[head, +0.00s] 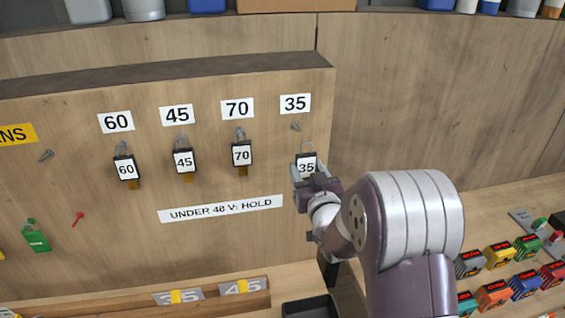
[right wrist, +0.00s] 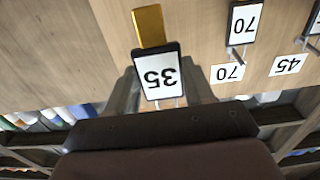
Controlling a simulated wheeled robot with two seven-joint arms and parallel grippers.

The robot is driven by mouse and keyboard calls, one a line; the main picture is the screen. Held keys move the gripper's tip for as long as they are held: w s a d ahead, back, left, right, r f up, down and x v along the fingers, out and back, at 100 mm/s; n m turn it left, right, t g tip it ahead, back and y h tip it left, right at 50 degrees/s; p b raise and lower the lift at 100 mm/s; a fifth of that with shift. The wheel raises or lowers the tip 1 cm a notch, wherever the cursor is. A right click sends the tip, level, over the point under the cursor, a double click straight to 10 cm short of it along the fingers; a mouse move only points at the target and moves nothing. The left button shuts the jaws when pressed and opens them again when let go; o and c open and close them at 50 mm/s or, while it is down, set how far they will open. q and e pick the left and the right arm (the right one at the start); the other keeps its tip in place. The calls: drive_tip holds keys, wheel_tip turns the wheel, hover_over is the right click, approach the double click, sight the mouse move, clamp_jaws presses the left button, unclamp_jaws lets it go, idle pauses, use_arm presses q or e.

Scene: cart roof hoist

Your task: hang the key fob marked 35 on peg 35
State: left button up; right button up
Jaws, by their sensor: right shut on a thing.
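The key fob marked 35 (head: 306,161) is in my right gripper (head: 309,180), just below and a little right of peg 35 (head: 296,127). Its wire loop stands up above it, apart from the bare peg in the head view. In the right wrist view the fob (right wrist: 159,76) shows upside down between the two fingers (right wrist: 160,95), with its brass key beyond it. The label 35 (head: 295,104) is above the peg. My left gripper is not in view.
Fobs 60 (head: 126,168), 45 (head: 184,161) and 70 (head: 242,154) hang on their pegs to the left. A sign (head: 221,209) is below them. A green tag (head: 36,236) hangs at the far left. Coloured blocks (head: 499,255) stand on the shelf at right.

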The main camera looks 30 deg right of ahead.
drive_tip(key=shift+w+a, duration=0.15)
drive_tip(key=shift+w, duration=0.55)
drive_tip(key=shift+s+d, duration=0.1)
drive_tip(key=shift+d, duration=0.75)
drive_tip(key=w, duration=0.4)
drive_tip(key=shift+w+f+p, duration=0.1)
drive_tip(key=shift+f+p, duration=0.15)
drive_tip(key=shift+p, duration=0.05)
drive_tip(key=x, duration=0.2)
drive_tip(key=b+x, duration=0.1)
drive_tip(key=x, duration=0.1)
drive_tip(key=shift+f, duration=0.4)
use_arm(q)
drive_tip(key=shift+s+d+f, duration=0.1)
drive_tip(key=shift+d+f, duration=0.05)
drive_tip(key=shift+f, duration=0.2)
use_arm(e)
drive_tip(key=shift+d+r, duration=0.1)
drive_tip(key=shift+d, duration=0.05)
